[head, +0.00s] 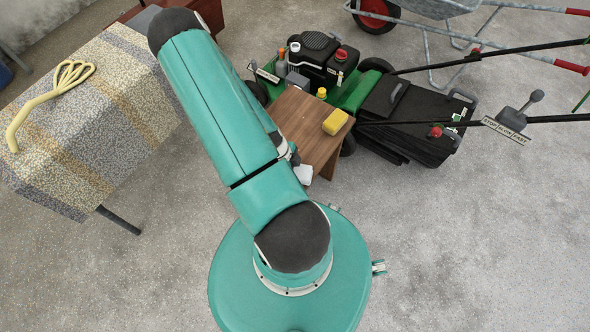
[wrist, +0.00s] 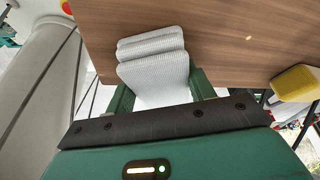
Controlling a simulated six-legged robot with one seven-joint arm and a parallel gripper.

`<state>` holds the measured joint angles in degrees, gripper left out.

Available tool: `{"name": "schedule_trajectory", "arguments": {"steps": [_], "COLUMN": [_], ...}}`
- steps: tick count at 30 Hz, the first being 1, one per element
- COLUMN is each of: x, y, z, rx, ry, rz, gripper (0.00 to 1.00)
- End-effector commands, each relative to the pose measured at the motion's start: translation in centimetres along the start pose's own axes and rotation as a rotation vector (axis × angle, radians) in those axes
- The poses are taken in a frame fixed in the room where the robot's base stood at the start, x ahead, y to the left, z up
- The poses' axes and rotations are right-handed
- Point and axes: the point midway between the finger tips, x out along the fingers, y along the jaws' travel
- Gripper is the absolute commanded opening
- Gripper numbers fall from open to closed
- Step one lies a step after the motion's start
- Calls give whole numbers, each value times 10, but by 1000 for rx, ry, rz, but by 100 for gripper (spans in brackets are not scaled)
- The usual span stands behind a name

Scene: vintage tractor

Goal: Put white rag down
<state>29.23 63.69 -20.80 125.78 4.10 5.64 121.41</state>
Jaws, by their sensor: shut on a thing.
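The white rag (wrist: 155,65) is a folded, ribbed cloth between the two green fingers of my gripper (wrist: 160,82) in the wrist view. My gripper is shut on it. The rag lies over the brown wooden table top (wrist: 225,35) in that view; I cannot tell whether it touches the wood. In the head view a white patch, likely the rag (head: 303,174), shows at the near edge of the small wooden table (head: 297,115). My arm hides the gripper there.
A yellow sponge (head: 335,121) lies on the table's right side; it also shows in the wrist view (wrist: 296,83). A green lawnmower (head: 350,90) stands behind the table. A speckled cloth-covered surface (head: 100,115) with a yellow whisk-like tool (head: 50,95) is at left.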

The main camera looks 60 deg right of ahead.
Motion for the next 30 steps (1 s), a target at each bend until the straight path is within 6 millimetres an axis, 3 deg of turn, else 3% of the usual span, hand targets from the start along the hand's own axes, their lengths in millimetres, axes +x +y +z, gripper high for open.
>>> {"name": "schedule_trajectory", "arguments": {"steps": [1, 3, 4, 16, 20, 30], "x": [0, 0, 0, -8, -26, -95], "y": [0, 0, 0, 0, -1, 0], "z": [0, 0, 0, 0, 0, 0], "rx": [0, 0, 0, -1, -2, -2], "ry": [0, 0, 0, 0, -2, -3], "rz": [0, 0, 0, -2, -3, -3], "gripper": [60, 73, 76, 76, 76, 76]}}
